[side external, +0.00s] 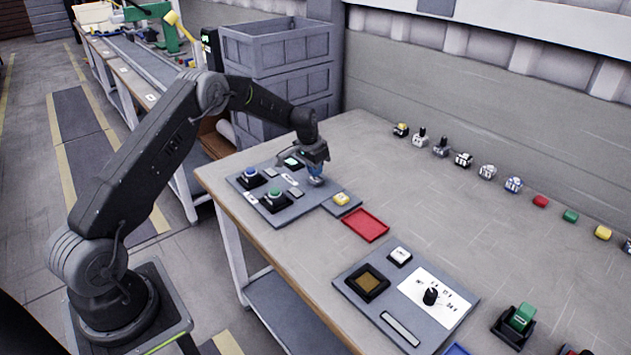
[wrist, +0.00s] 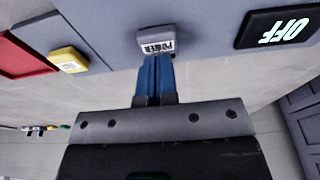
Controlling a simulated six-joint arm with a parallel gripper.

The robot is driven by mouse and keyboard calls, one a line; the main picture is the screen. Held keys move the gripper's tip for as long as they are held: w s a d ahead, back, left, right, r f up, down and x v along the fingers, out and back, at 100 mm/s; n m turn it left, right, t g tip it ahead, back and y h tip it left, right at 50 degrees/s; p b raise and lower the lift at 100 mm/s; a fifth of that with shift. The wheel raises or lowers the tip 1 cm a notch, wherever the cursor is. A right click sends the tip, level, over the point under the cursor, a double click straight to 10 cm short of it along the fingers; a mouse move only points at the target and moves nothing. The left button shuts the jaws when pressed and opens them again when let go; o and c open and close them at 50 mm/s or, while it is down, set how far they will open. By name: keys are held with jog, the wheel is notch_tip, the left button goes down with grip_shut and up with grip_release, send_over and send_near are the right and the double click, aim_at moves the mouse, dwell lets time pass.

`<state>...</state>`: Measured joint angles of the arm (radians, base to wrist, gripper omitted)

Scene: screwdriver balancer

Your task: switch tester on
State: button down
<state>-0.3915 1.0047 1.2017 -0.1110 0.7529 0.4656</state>
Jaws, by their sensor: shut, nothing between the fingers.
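The grey panel (side external: 248,203) lies at the table's left end and carries several buttons. In the wrist view a pale button (wrist: 155,42), whose label seems to read POWER, sits on the panel's edge. A black display (wrist: 285,28) beside it reads OFF, upside down in the picture; a small lit display (side external: 293,162) shows at the panel's back. My gripper (side external: 316,181) points down over the panel's right part. Its blue fingers (wrist: 154,62) are shut and empty, with tips right at the pale button. I cannot tell whether they touch. In the side view the gripper hides that button.
A yellow button (side external: 341,199) and a red tray (side external: 366,225) lie right of my gripper. A second panel (side external: 407,297) with a rotary knob (side external: 431,295) is at the front. Small parts line the back edge. Grey crates (side external: 280,62) stand behind. The table's middle is clear.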

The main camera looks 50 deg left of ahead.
jog(key=shift+f, duration=0.75)
dwell(0.3)
dwell(0.4)
jog(key=shift+r, duration=3.5)
jog(key=shift+r, duration=0.1)
jog(key=shift+r, duration=2.95)
